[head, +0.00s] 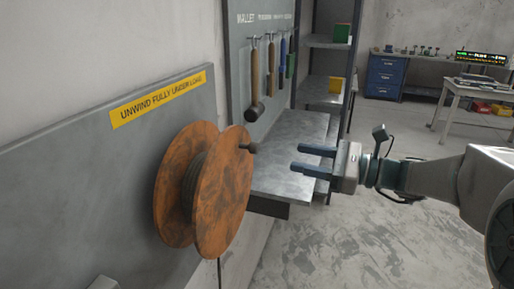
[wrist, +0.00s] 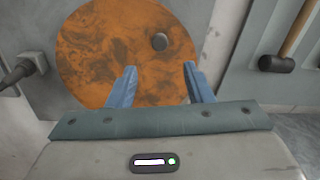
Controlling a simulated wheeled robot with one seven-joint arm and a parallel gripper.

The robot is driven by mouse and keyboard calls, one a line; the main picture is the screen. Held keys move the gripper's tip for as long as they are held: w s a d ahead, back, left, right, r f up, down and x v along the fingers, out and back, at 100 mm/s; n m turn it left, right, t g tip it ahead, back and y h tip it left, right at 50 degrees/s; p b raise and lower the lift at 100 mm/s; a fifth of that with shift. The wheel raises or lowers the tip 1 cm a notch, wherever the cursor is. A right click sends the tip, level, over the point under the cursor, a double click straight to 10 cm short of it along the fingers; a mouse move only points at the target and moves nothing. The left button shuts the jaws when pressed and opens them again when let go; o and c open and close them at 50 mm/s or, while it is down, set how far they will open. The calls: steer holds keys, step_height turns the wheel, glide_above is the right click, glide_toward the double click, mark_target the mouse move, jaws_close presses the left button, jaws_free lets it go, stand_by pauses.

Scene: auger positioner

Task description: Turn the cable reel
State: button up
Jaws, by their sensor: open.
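An orange, rust-marked cable reel (head: 224,192) is mounted on the grey wall panel at the left in the head view, with dark cable wound between its two discs. A short dark crank knob (head: 248,148) sticks out near the top right of its front disc. In the wrist view the reel's disc (wrist: 90,55) fills the upper middle, and the knob (wrist: 160,41) shows beyond the fingertips. My gripper (head: 296,158) is open and empty, its blue fingers pointing at the reel, to the right of the knob and apart from it. In the wrist view the gripper (wrist: 160,70) has the knob roughly between its fingers, farther out.
A yellow sign (head: 158,98) reads "UNWIND FULLY UNDER LOAD". A grey metal bench (head: 290,165) lies behind my fingers, with mallets (head: 255,85) hanging above it. Shelves (head: 325,100) stand behind. The floor at right is open.

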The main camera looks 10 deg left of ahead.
mark_target(258, 150)
steer(key=a, duration=0.3)
steer(key=w+a+p, duration=0.1)
steer(key=a, duration=0.7)
steer(key=shift+w+a, duration=0.15)
steer(key=shift+w, duration=0.05)
jaws_close()
